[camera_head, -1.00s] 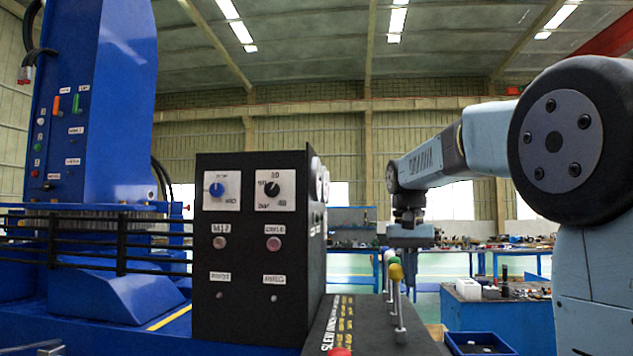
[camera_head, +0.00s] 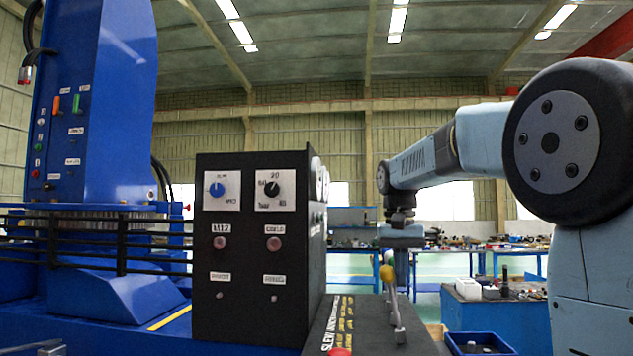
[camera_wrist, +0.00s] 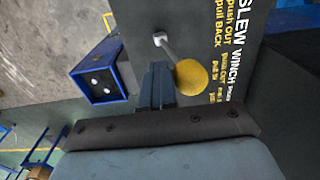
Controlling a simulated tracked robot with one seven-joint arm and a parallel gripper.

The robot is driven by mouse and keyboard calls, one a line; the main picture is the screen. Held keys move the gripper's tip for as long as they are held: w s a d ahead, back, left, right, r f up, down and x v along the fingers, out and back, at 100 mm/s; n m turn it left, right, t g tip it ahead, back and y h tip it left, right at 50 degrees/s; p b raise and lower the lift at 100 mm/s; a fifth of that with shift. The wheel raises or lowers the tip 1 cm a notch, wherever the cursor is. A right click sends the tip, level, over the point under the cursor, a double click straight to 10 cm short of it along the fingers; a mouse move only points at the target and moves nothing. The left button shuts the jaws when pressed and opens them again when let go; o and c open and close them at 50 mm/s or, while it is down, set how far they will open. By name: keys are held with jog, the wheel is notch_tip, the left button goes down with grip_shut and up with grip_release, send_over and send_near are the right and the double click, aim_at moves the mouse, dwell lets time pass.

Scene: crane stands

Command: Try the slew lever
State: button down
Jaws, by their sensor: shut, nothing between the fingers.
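A lever with a yellow ball knob (camera_head: 387,272) stands on the dark lever console (camera_head: 333,325), its shaft leaning left from its base. The same yellow knob (camera_wrist: 190,78) and its pale shaft show in the wrist view, near printed text reading SLEW, WINCH, push OUT, pull BACK. I cannot tell which label belongs to this lever. My gripper (camera_head: 402,282) is shut and empty, pointing down right beside the knob. In the wrist view its fingers (camera_wrist: 158,75) lie against or just beside the knob's left side; contact is unclear. Levers behind are mostly hidden.
A black control box (camera_head: 250,250) with dials and buttons stands left of the console. A red knob (camera_head: 340,352) shows at the console's near edge. A blue bin (camera_head: 478,343) lies to the right; it also shows in the wrist view (camera_wrist: 98,80). Workbenches stand far behind.

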jog(key=shift+w+a, duration=0.2)
jog(key=shift+a, duration=0.85)
dwell(0.8)
jog(key=s+d, duration=0.1)
jog(key=d, duration=0.6)
notch_tip(320, 180, up, 10)
jog(key=shift+s, duration=0.2)
dwell(0.5)
jog(key=shift+a, duration=0.1)
jog(key=s+a+f+n+t, duration=0.1)
jog(key=s+a+f+t, duration=0.1)
jog(key=s+f, duration=1)
jog(key=s+a+f+n+t, duration=0.1)
jog(key=s+a+f+t, duration=0.1)
jog(key=s+f, duration=1)
jog(key=shift+a+t, duration=0.25)
jog(key=shift+t, duration=0.55)
jog(key=shift+f, duration=0.1)
